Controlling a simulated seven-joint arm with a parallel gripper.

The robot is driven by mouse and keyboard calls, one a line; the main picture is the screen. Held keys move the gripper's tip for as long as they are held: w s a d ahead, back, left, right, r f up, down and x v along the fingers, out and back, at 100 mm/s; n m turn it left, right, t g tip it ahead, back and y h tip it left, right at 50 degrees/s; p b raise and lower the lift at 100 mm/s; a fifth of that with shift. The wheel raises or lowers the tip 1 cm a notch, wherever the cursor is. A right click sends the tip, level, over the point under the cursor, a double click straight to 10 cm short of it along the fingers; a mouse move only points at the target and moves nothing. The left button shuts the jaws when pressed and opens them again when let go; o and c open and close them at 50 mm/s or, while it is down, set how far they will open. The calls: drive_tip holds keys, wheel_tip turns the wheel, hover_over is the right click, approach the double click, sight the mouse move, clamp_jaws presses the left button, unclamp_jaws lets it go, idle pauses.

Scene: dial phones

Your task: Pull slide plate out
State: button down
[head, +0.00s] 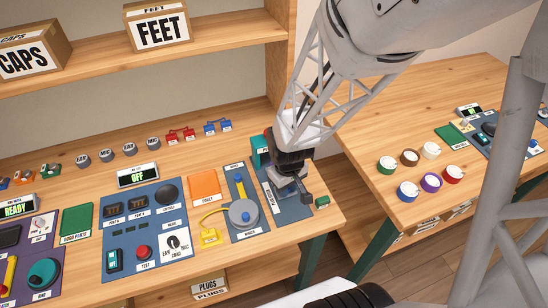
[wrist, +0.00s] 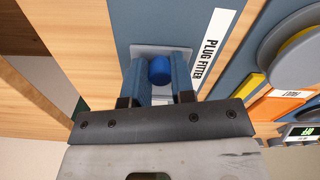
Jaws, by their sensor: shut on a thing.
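The slide plate (wrist: 146,49) is a light grey plate with a round blue knob (wrist: 159,69), on the blue-grey plug fitter panel (head: 293,212). In the wrist view, my gripper (wrist: 160,72) has one finger on each side of the knob and is shut on it. In the head view, my gripper (head: 288,180) is low over the plug fitter at the right end of the bench. Its body hides the knob there. A strip of the grey plate shows under it. The label "PLUG FITTER" (wrist: 207,48) is right of the fingers in the wrist view.
A teal block (head: 261,151) stands just behind my gripper. A dial panel with a yellow cord (head: 243,213) lies close on the left. A gap separates this bench from the right table (head: 445,105).

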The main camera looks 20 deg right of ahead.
sight(297, 216)
drive_tip(key=shift+s, duration=3.8)
drive_tip(key=c, duration=1)
unclamp_jaws()
drive_tip(key=shift+o, duration=0.2)
drive_tip(key=shift+r, duration=0.15)
wheel_tip(297, 216, up, 8)
drive_tip(key=shift+f, duration=0.2)
